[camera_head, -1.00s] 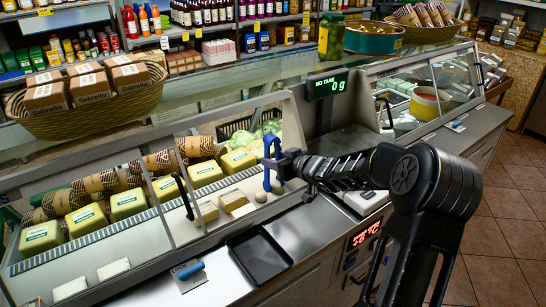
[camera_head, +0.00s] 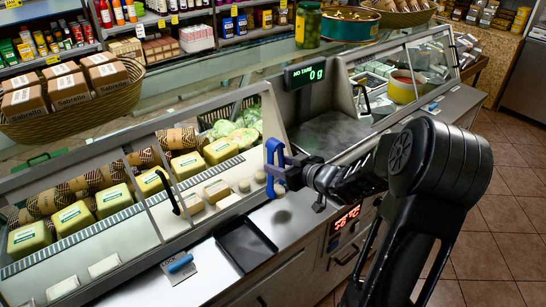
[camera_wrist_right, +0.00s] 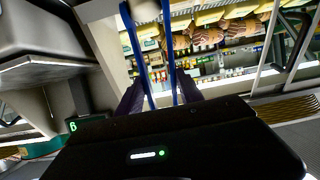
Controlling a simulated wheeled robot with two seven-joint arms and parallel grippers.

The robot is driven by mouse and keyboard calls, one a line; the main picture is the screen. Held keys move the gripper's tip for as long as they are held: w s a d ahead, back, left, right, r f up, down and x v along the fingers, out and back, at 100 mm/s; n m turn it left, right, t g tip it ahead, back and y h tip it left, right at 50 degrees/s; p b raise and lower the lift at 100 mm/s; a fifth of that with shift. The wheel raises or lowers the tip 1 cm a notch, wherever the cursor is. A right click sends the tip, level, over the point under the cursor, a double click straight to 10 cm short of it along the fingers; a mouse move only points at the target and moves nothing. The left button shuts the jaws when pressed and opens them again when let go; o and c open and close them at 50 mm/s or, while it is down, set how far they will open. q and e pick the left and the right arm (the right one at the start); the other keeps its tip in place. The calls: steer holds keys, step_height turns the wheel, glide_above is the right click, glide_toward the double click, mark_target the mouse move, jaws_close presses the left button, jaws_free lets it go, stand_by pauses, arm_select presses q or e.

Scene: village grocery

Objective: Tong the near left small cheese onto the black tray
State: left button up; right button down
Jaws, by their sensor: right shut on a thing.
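My right gripper (camera_head: 290,172) is shut on blue tongs (camera_head: 270,165), held upright in front of the glass display case. In the right wrist view the two blue tong arms (camera_wrist_right: 170,50) stand apart between my dark fingers (camera_wrist_right: 160,98). Small round pale cheeses (camera_head: 244,186) and (camera_head: 261,176) sit at the case's front, left of the tongs. Small block cheeses (camera_head: 217,190) lie left of these. The empty black tray (camera_head: 246,249) lies on the counter, below and left of the tongs. My left gripper is not in view.
A slanted glass front and dark handle (camera_head: 168,192) stand left of the tongs. A scale display (camera_head: 305,73) reads 0 g behind.

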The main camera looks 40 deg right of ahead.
steer(key=v, duration=0.1)
steer(key=p+v, duration=0.1)
steer(key=v, duration=0.1)
steer(key=shift+s+f, duration=0.3)
steer(key=shift+s, duration=0.25)
